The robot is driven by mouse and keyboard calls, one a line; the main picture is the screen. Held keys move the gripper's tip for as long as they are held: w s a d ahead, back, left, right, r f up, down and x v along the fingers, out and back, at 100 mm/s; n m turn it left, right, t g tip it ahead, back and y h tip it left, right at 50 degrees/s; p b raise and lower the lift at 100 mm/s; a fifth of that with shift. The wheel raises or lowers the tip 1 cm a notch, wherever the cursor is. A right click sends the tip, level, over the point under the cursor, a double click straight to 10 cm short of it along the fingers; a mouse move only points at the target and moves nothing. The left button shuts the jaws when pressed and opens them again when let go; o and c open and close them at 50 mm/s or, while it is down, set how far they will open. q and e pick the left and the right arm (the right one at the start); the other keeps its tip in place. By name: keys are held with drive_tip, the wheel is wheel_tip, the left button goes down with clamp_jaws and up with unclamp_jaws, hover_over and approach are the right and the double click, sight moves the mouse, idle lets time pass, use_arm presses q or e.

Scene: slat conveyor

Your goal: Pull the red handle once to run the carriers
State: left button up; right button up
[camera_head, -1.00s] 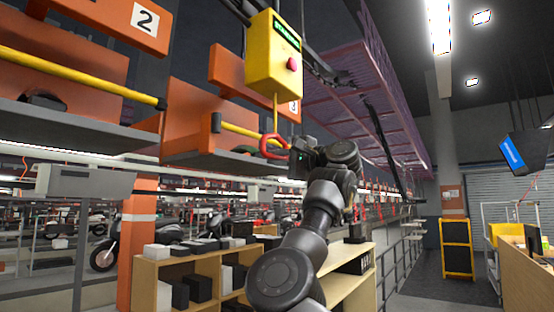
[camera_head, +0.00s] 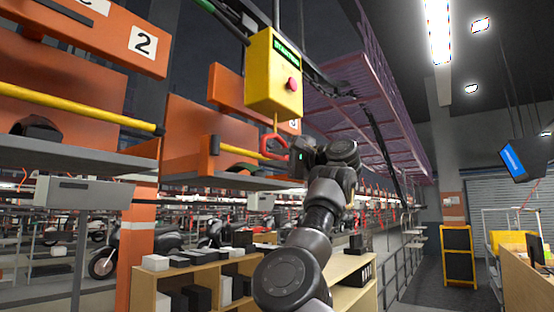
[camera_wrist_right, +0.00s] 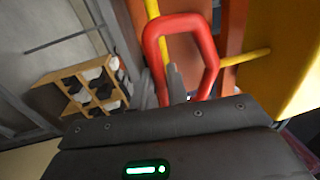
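The red handle (camera_head: 273,146), a loop, hangs on a short yellow rod under the yellow box (camera_head: 273,72) with a red button and a green display. My right gripper (camera_head: 284,153) is at the loop's right side. In the right wrist view, the red handle (camera_wrist_right: 181,32) stands upright in front of the gripper. One grey finger shows inside the loop, with the left leg of the loop beside it. The right gripper (camera_wrist_right: 163,88) appears shut on that leg; its far finger is mostly hidden. The left gripper is not in view.
Orange carriers (camera_head: 70,95) with grey trays and yellow bars hang at the left; one bears a 2 plate (camera_head: 143,41). A low wooden shelf (camera_head: 147,287) with black and white boxes stands below. Purple mesh (camera_head: 375,115) slopes overhead at the right.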

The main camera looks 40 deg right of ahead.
drive_tip(key=o, duration=0.4)
drive_tip(key=shift+s+d+f+b, duration=0.15)
drive_tip(key=shift+s+f+b, duration=0.05)
drive_tip(key=shift+s+b, duration=0.2)
drive_tip(key=shift+b+v, duration=2.65)
drive_tip(key=shift+v, duration=1.45)
drive_tip(key=shift+r, duration=0.15)
